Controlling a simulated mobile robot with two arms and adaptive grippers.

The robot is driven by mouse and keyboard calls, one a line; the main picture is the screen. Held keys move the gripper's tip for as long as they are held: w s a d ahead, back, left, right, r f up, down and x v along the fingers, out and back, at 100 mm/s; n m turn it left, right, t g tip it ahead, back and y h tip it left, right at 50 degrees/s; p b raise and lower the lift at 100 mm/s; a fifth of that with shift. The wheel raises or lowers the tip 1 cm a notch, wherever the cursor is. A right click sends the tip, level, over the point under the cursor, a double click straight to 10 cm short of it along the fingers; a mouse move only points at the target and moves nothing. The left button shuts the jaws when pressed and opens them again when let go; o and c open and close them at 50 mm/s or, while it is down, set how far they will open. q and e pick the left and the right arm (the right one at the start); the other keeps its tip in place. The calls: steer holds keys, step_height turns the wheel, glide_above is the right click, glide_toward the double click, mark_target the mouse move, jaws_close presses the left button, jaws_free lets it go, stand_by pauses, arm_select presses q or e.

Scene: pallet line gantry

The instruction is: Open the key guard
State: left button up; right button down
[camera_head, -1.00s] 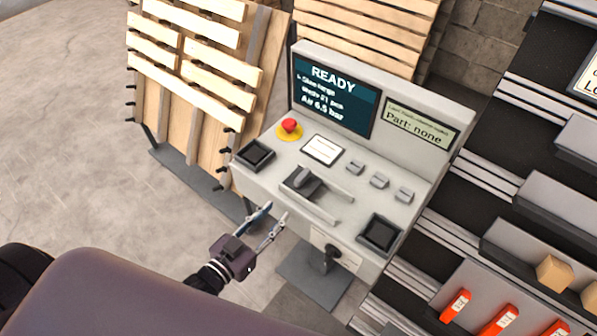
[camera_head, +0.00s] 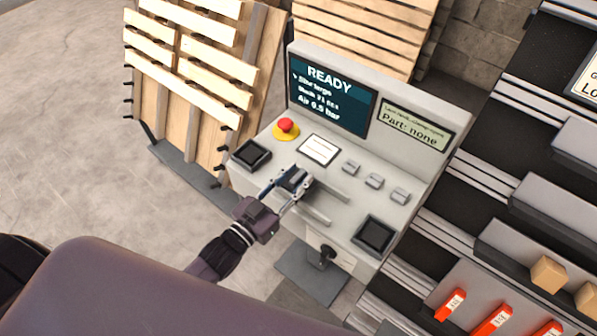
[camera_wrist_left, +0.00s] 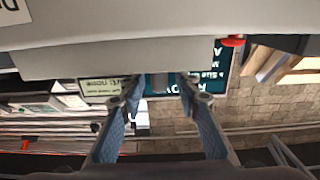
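The grey control console (camera_head: 290,215) stands in the middle of the head view. On its sloping top is a small grey knob-like part by a dark recess (camera_head: 292,180) with pale rails (camera_head: 315,214); I cannot tell for certain that this is the key guard. My left gripper (camera_head: 288,184) is over this part, fingers apart on either side of it. My right gripper is not in view.
A red emergency button (camera_head: 286,125), a white label plate (camera_head: 319,149) and several small grey switches (camera_head: 374,181) are close by. The screen (camera_head: 331,95) rises behind. Wooden pallets (camera_head: 190,60) stand left; shelves with orange items (camera_head: 492,321) stand right.

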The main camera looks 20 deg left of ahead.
arm_select(q)
steer(key=shift+w+d, duration=0.2)
steer(key=shift+w, duration=0.2)
jaws_close()
